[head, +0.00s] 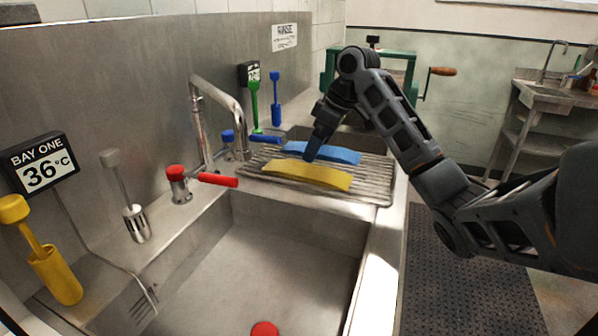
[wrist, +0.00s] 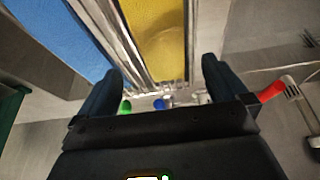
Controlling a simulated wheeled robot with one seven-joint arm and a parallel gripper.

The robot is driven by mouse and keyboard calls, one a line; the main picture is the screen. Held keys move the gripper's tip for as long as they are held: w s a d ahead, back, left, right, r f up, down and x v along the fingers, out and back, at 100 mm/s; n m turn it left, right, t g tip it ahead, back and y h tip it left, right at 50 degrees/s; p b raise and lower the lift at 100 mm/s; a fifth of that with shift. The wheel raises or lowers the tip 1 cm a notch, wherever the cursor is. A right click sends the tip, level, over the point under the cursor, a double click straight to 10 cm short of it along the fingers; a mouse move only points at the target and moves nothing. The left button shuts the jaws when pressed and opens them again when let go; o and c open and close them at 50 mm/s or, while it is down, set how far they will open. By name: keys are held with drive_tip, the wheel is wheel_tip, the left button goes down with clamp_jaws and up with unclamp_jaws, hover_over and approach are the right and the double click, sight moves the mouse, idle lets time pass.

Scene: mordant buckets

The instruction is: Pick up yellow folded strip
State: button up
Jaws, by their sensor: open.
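The yellow folded strip (head: 308,175) lies on the ribbed metal drainboard behind the sink basin in the head view. In the wrist view the yellow strip (wrist: 158,40) runs down from the top edge, between my two fingers in the picture. My gripper (wrist: 160,78) is open and empty. In the head view my gripper (head: 316,150) points down above the drainboard, over the strips. The far finger is hidden there, and I cannot tell how high it is above the strip.
A blue strip (head: 322,153) lies just behind the yellow one and also shows in the wrist view (wrist: 55,40). The drainboard (head: 377,190) has raised ribs. A tall faucet (head: 232,105) and a red-handled tap (head: 215,179) stand at the left. The sink basin (head: 260,250) lies in front.

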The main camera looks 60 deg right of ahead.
sight(305, 170)
drive_tip(key=shift+p+x, duration=0.35)
drive_tip(key=shift+x, duration=3.15)
drive_tip(key=shift+s+a, duration=0.15)
drive_tip(key=c, duration=1.1)
drive_tip(key=shift+r, duration=0.15)
